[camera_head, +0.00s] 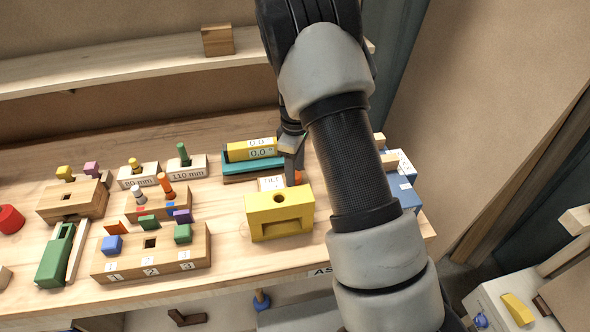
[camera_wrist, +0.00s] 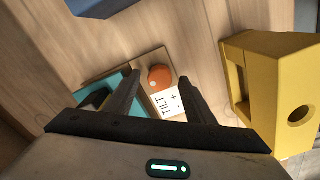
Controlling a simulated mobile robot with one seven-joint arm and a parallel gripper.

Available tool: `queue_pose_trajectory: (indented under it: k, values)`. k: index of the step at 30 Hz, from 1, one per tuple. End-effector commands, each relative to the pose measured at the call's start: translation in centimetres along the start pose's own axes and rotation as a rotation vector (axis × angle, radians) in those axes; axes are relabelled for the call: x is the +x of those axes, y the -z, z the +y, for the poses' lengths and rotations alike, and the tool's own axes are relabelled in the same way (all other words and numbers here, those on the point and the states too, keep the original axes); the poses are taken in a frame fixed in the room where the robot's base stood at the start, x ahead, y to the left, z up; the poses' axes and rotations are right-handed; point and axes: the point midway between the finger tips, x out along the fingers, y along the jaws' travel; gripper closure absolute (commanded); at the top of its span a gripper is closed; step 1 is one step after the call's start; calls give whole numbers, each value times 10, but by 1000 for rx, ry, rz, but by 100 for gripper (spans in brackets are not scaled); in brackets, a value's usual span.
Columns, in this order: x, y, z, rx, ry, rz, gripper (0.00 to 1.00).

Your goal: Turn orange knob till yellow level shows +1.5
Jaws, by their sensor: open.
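The yellow level (camera_head: 236,151) lies on a teal base (camera_head: 238,167) at the back of the table, and its labels read 0.0. The orange knob (camera_wrist: 160,77) sits on a small wooden plate beside a white TILT label (camera_wrist: 168,104) with a plus sign.
A yellow block with a hole (camera_head: 279,224) stands close in front of the knob and also shows right in the wrist view (camera_wrist: 262,75). Blue and white blocks (camera_head: 404,190) stand right of my arm. Wooden holders with pegs (camera_head: 152,263) fill the table's left.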

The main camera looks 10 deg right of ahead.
Motion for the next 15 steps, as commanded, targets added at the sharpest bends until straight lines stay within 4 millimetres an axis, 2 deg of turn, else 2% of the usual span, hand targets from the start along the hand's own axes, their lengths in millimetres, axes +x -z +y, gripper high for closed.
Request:
queue_pose_trajectory:
  k: [10,15]
  values:
    - [4,0,0,0,0,0,51]
    - [4,0,0,0,0,0,79]
